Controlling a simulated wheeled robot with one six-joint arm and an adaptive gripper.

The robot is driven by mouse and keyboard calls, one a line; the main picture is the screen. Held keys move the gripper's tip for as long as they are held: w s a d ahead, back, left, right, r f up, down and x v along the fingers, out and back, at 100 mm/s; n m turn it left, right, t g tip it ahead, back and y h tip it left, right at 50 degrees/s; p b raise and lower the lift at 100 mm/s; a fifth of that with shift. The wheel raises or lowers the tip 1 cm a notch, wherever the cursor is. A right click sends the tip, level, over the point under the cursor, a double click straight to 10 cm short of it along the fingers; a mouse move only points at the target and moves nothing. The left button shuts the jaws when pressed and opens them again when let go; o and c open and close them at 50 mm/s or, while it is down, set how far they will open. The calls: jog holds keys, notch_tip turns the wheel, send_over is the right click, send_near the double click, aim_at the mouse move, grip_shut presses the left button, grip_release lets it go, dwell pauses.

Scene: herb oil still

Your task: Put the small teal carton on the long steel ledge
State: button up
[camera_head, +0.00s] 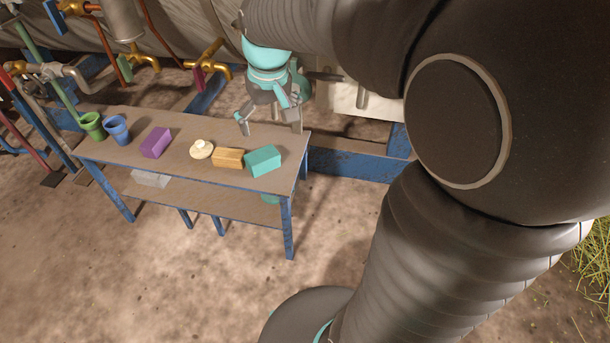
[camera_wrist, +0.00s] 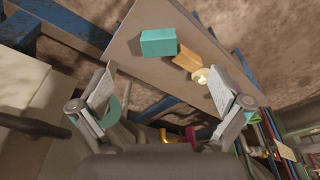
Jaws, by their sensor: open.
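A teal carton (camera_head: 264,161) lies near the right end of the blue-legged table, beside an orange-brown block. It also shows at the top of the wrist view (camera_wrist: 158,42). My gripper (camera_head: 270,128) is open and empty, above the table's back edge, behind the carton and apart from it. In the wrist view its two fingers (camera_wrist: 163,85) are spread wide with nothing between them. I cannot make out for certain which surface is the long steel ledge.
The table (camera_head: 112,148) also bears an orange-brown block (camera_head: 228,158), a cream round piece (camera_head: 201,149), a purple block (camera_head: 156,142), a blue cup (camera_head: 116,130) and a green cup (camera_head: 92,126). A pale box (camera_head: 151,178) sits on the lower shelf. Pipes with brass valves (camera_head: 208,66) stand behind.

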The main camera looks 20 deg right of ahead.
jog(key=s+m+t, duration=0.1)
jog(key=s+t, duration=0.2)
jog(key=s, duration=1.5)
jog(key=shift+s+d+r, duration=0.15)
jog(key=shift+s+r, duration=0.15)
jog(key=shift+r, duration=0.1)
